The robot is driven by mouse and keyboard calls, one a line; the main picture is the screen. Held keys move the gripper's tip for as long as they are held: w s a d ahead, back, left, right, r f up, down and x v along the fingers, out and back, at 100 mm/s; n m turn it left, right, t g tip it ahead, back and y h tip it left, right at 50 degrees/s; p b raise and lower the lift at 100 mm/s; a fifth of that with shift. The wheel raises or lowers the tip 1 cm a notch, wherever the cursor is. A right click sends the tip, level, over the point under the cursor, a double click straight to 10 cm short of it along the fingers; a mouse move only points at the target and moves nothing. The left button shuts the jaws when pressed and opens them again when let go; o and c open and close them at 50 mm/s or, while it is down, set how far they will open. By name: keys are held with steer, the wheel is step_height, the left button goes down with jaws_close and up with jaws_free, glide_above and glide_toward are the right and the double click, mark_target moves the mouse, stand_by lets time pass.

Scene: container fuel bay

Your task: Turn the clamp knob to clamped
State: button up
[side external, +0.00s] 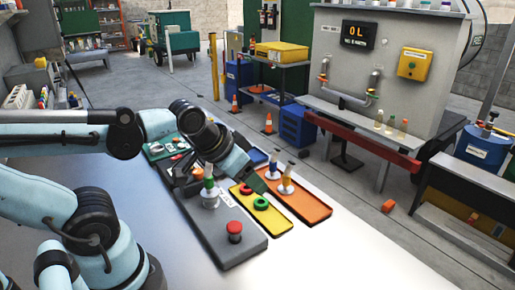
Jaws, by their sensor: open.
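A grey control box (234,246) lies on the bench with a red mushroom button (234,230) at its near end.
A yellow tray (275,225) holds a red ring and a green ring. A green tray (157,155) lies at the far left. The near bench surface (330,262) is clear.

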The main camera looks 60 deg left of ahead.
steer(key=a+r+m+g+y, duration=0.1)
steer(key=a+r+m+g, duration=0.25)
steer(key=a, duration=0.75)
steer(key=m+g+h, duration=0.1)
steer(key=m+g, duration=0.1)
steer(key=g, duration=0.2)
glide_toward(198, 170)
steer(key=shift+t, duration=0.25)
steer(key=shift+s+f, duration=0.15)
steer(key=shift+f, duration=2)
steer(key=shift+s+f, duration=0.1)
steer(key=shift+f, duration=2.1)
jaws_close()
